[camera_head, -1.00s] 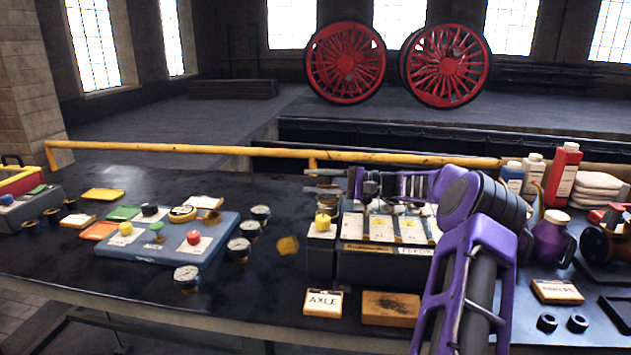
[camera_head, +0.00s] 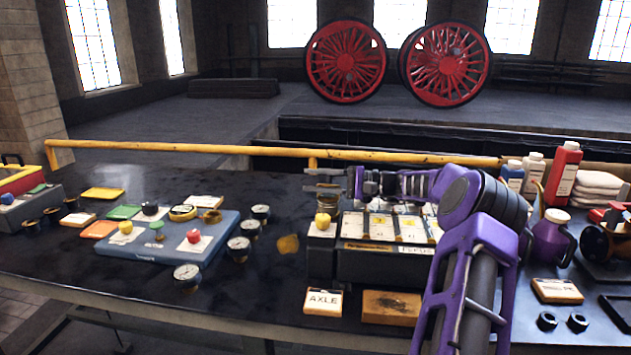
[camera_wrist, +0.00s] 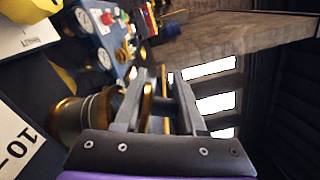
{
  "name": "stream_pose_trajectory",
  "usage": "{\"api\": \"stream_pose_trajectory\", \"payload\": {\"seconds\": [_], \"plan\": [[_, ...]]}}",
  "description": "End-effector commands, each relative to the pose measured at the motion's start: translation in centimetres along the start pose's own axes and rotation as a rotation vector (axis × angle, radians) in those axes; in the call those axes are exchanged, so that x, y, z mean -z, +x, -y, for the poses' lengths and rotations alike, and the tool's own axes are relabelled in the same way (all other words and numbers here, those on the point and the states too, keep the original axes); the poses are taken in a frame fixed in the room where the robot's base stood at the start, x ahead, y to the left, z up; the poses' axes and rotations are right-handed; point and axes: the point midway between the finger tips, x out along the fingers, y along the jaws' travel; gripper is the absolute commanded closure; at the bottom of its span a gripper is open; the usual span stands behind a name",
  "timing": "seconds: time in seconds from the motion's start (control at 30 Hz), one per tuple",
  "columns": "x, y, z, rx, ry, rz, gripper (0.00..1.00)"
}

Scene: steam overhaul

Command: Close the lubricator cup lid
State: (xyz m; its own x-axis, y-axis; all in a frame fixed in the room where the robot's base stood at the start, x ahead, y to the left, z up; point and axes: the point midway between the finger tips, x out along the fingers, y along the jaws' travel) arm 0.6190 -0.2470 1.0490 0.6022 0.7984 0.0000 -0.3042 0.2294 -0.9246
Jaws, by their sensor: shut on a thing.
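A brass lubricator cup (camera_wrist: 72,116) shows at the left of the wrist view, next to my gripper. Its thin round brass lid (camera_wrist: 147,98) stands edge-on between my two fingers. My gripper (camera_wrist: 158,92) is shut on the lid, with a finger on each side. In the head view my gripper (camera_head: 322,181) points left, above the left end of the dark block with labelled cards.
A yellow knob (camera_head: 323,221) stands just below my gripper. The dark block (camera_head: 378,266) with cards lies to its right. A blue gauge board (camera_head: 155,258) lies to the left. An AXLE card (camera_head: 323,302) lies in front. Bottles (camera_head: 563,176) stand at the back right.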

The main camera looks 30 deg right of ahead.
Motion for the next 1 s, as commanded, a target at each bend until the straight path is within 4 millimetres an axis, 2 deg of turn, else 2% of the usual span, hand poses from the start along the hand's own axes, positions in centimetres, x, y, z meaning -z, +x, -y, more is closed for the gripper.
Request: {"api": "stream_pose_trajectory", "payload": {"seconds": [0.17, 0.2, 0.3, 0.67, 1.0], "plan": [[0.0, 0.1, 0.1, 0.001, -0.001, 0.000, 1.00], [0.0, 0.1, 0.1, 0.001, -0.001, 0.000, 0.59], [0.0, 0.1, 0.1, 0.001, -0.001, 0.000, 0.41], [0.1, 0.0, 0.1, -0.001, 0.024, 0.000, 0.40], [0.8, 0.1, 1.6, 0.000, 0.314, 0.001, 0.40]]}}
